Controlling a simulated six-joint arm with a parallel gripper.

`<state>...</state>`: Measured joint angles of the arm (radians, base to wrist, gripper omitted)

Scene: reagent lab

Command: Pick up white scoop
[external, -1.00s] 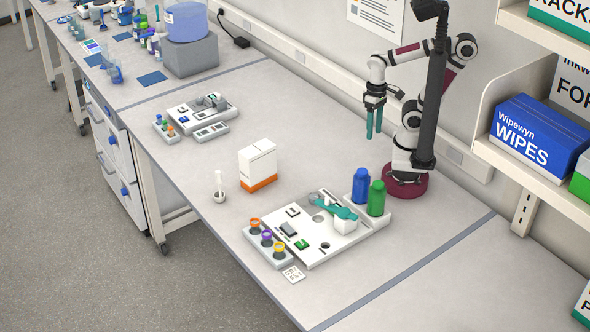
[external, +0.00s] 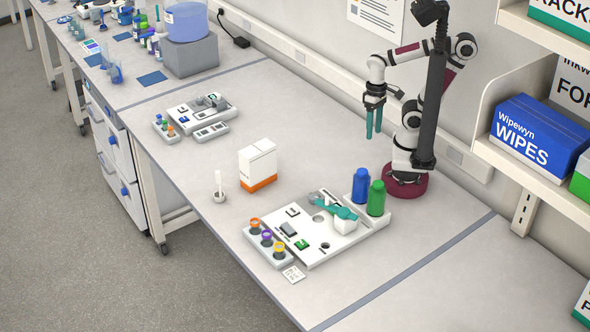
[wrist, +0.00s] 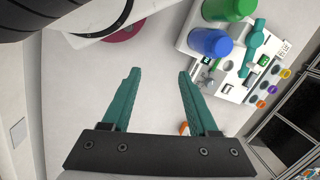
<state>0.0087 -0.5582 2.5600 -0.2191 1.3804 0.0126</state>
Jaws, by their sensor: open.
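A slim white upright piece, which looks like the white scoop (external: 218,181), stands in a small round base near the front edge of the bench in the external view. It is too small there to make out its shape. I cannot pick it out in the wrist view. My gripper (external: 373,131) hangs high above the back of the bench, far to the right of and behind the scoop. In the wrist view my gripper (wrist: 159,74) has its two teal fingers wide apart with nothing between them.
A white box with an orange base (external: 258,166) stands right of the scoop. Further right are a white station (external: 312,258), a blue bottle (external: 361,187) and a green bottle (external: 376,199). Another tray (external: 190,108) lies at the back left. Bench around the scoop is mostly clear.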

